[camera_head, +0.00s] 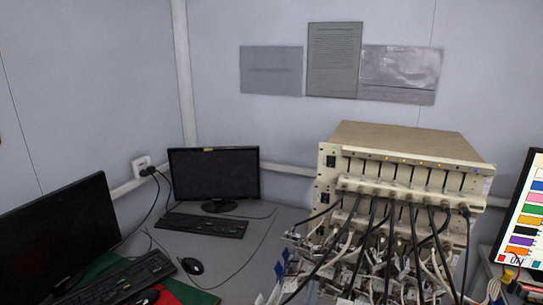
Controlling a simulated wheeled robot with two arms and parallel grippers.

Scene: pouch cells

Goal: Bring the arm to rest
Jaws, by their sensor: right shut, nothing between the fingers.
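My left gripper is not in view. No pouch cell can be made out clearly.
A beige battery tester (410,142) with many black cables (385,245) and clips fills the lower middle right. A colour-chart monitor (525,220) stands at the right edge. Two dark monitors (213,173), keyboards (203,225) and a mouse (192,266) occupy the grey desk (255,260) at left.

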